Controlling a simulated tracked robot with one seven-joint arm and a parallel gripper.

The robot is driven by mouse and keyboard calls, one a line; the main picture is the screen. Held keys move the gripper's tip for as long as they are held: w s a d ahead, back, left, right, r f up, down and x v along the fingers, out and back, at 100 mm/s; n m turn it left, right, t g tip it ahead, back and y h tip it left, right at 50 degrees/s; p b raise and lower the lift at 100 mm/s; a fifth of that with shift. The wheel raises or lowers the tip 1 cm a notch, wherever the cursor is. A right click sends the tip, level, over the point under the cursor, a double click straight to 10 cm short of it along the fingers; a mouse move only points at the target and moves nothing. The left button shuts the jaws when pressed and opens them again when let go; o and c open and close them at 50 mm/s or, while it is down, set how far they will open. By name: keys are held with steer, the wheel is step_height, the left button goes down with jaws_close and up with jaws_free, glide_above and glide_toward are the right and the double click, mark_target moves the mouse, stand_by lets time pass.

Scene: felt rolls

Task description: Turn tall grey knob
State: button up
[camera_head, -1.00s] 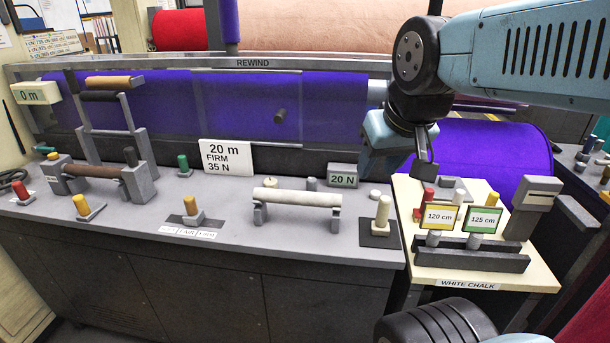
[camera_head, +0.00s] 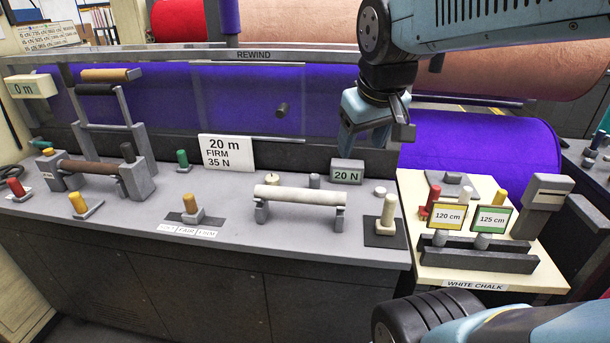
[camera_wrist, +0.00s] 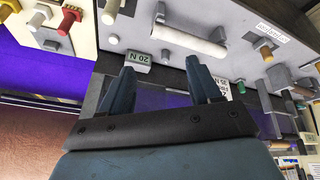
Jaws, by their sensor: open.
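A grey upright knob (camera_head: 314,181) stands on the grey bench behind the white roller, left of the 20 N display (camera_head: 346,172). Its lower part is hidden by the roller. In the wrist view a small grey knob (camera_wrist: 165,55) shows beside the 20 N display (camera_wrist: 137,60). A darker knob (camera_head: 128,152) tops the left roller stand; I cannot tell for certain which knob is the tall grey one. My gripper (camera_head: 378,135) is open and empty, above and behind the display, apart from both knobs. Its two fingers (camera_wrist: 162,68) point toward the bench in the wrist view.
The white roller (camera_head: 300,194) sits on two posts in front of the grey knob. A 20 m sign (camera_head: 227,153) stands to the left.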

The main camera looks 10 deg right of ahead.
steer(key=w+f+n+g, duration=0.35)
steer(key=w+n, duration=0.25)
steer(key=w, duration=1)
steer(key=n+g, duration=0.2)
steer(key=n, duration=0.5)
glide_toward(314, 176)
steer(key=shift+t+y, duration=0.25)
steer(key=shift+y, duration=0.05)
steer(key=f, duration=1.1)
steer(key=shift+s+d+f, duration=0.15)
steer(key=shift+d+f, duration=0.1)
steer(key=shift+f, duration=0.15)
steer(key=shift+c, duration=0.2)
